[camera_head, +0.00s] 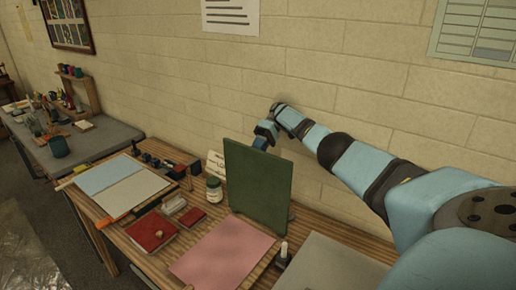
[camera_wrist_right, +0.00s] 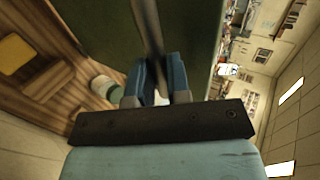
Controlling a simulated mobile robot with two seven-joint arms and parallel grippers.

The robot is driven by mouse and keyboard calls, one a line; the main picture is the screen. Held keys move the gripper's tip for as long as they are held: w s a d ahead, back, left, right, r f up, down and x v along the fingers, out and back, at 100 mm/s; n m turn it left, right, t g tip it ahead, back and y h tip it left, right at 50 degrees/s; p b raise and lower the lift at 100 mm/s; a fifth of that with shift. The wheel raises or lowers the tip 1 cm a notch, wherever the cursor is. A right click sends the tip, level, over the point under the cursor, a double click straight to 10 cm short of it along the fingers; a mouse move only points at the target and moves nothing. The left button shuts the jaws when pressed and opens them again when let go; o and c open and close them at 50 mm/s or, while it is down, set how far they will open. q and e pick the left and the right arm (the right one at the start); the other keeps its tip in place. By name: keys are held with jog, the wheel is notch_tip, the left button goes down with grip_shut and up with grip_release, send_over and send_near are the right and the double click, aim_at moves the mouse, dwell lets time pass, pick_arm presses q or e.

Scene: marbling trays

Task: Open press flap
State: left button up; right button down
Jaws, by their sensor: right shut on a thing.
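The press flap is a dark green panel (camera_head: 258,186) that stands nearly upright on the wooden table, behind a pink sheet (camera_head: 226,252). My right gripper (camera_head: 262,140) is behind the flap near its top edge, with its fingertips partly hidden by it. In the right wrist view the green flap (camera_wrist_right: 100,30) fills the upper middle. There my right gripper's blue fingers (camera_wrist_right: 160,80) are closed on a grey bar (camera_wrist_right: 147,25) that runs along the flap. My left gripper is not in view.
A jar (camera_head: 214,189) and a small white card (camera_head: 216,165) stand left of the flap. Red blocks (camera_head: 153,231) and an open pad (camera_head: 135,194) lie farther left. A small white-topped bottle (camera_head: 283,251) stands right of the pink sheet. The block wall is close behind.

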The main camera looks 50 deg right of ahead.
jog(key=shift+s+f, duration=0.15)
jog(key=shift+f, duration=0.5)
jog(key=c, duration=1.3)
grip_release()
jog(key=shift+f, duration=0.1)
jog(key=shift+o, duration=1)
jog(key=shift+w+d+f, duration=0.15)
jog(key=shift+w, duration=0.05)
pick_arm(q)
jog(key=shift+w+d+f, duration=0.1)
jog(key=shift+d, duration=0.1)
pick_arm(e)
notch_tip(320, 180, up, 21)
jog(key=shift+f, duration=0.15)
jog(key=shift+w, duration=0.1)
